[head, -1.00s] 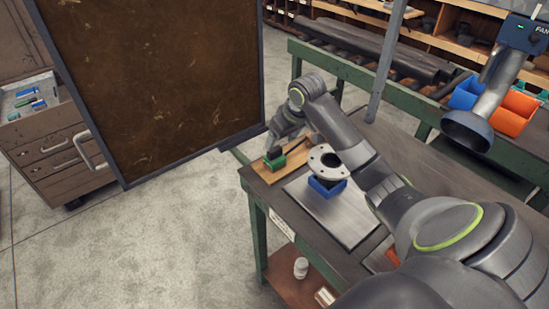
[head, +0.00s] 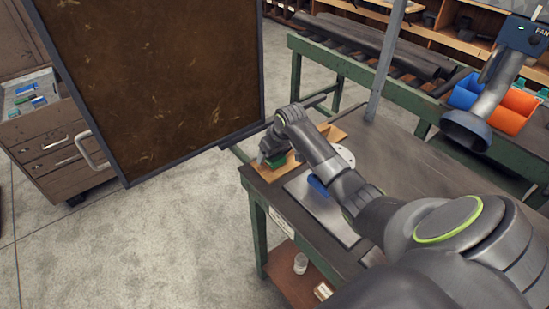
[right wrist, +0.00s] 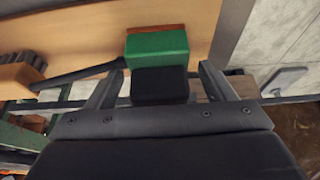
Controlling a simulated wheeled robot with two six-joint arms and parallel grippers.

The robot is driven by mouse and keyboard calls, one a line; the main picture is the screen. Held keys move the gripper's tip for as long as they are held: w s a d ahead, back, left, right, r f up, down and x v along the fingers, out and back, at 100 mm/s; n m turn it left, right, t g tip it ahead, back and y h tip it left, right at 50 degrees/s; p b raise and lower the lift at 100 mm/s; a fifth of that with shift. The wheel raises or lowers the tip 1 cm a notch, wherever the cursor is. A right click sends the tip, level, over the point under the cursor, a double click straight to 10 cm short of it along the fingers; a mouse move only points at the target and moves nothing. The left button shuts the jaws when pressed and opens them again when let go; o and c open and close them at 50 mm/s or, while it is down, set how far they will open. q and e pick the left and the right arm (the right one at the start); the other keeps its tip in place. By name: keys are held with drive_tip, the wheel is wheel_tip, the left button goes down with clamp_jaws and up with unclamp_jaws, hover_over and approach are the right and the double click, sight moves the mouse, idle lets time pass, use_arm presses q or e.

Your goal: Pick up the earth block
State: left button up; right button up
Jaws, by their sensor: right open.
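What I take for the earth block is a green block (right wrist: 157,46) with a black block-shaped part (right wrist: 160,85) on its near side in the right wrist view. It rests on a light wooden board (right wrist: 75,25). In the head view part of the green block (head: 276,161) shows beside my right gripper (head: 263,158). In the right wrist view the fingers of my right gripper (right wrist: 161,70) are open on either side of the black part, with gaps on both sides. Contact is not visible. My left gripper is out of view.
A brush-like tool (right wrist: 20,70) lies left of the green block. A brown panel (head: 160,80) stands close on the left.

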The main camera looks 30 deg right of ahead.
drive_tip(key=shift+w, duration=0.1)
drive_tip(key=c, duration=1.1)
drive_tip(key=shift+o, duration=0.2)
wheel_tip(320, 180, up, 9)
drive_tip(key=shift+r+b, duration=0.15)
drive_tip(key=shift+b, duration=0.65)
drive_tip(key=shift+r, duration=0.45)
